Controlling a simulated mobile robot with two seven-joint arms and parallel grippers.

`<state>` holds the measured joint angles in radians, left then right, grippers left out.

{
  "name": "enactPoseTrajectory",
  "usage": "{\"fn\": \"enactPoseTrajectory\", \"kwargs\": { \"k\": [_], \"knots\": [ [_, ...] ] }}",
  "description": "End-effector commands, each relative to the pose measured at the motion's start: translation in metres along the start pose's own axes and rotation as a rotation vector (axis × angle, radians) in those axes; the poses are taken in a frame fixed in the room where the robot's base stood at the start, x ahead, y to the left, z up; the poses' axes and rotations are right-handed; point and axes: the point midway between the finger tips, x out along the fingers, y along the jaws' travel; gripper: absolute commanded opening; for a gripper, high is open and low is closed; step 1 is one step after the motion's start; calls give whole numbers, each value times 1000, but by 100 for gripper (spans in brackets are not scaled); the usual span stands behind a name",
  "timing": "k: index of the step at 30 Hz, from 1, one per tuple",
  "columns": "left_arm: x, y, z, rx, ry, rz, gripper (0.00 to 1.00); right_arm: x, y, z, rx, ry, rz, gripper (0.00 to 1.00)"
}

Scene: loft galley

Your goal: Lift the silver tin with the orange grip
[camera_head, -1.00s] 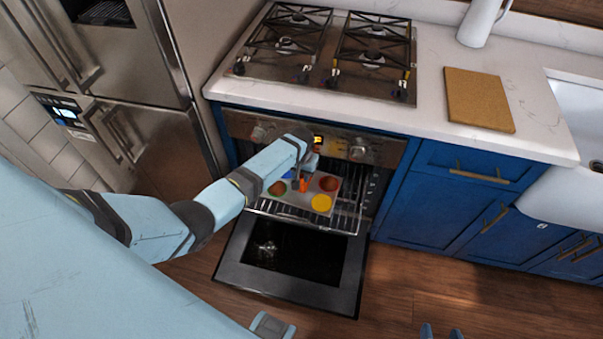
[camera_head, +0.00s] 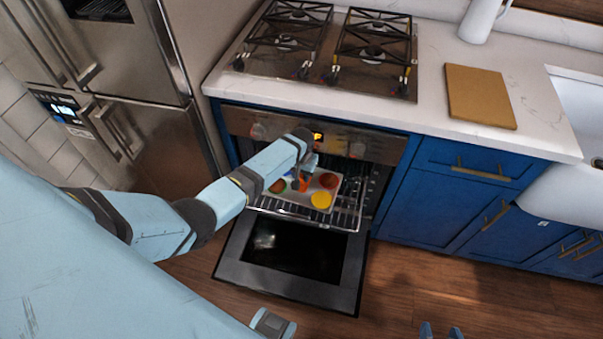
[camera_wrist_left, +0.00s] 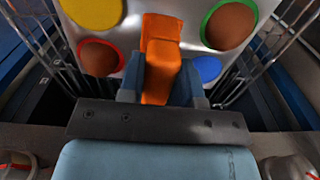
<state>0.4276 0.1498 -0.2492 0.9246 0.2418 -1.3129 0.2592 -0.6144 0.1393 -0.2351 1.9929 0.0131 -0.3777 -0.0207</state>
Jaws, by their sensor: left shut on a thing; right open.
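The silver tin (camera_head: 296,208) lies level on the pulled-out rack of the open oven, with yellow, red, green-rimmed and blue round cups in it. In the left wrist view, the tin (camera_wrist_left: 134,27) fills the upper middle. Its orange grip (camera_wrist_left: 162,60) stands between the fingers of my left gripper (camera_wrist_left: 160,84), which is shut on it. In the head view, my left gripper (camera_head: 305,177) reaches down over the tin and partly hides the grip. I cannot tell whether the tin touches the rack. My right gripper (camera_head: 440,331) is open and empty at the bottom edge.
The oven door (camera_head: 290,265) is folded down below the rack (camera_head: 342,213). The counter with the gas hob (camera_head: 325,50) overhangs the oven. A cutting board (camera_head: 481,97) lies on the counter, left of the sink. A fridge (camera_head: 150,120) stands at left. The floor at right is clear.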

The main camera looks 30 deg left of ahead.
Motion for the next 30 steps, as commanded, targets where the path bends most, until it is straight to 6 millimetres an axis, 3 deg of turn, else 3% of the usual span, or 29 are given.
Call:
{"fn": "enactPoseTrajectory", "kwargs": {
  "k": [30],
  "knots": [
    [-58, 0, -1, 0, 1, 0, 8, -35, -1, -54, 0, 2, 0, 57]
  ]
}}
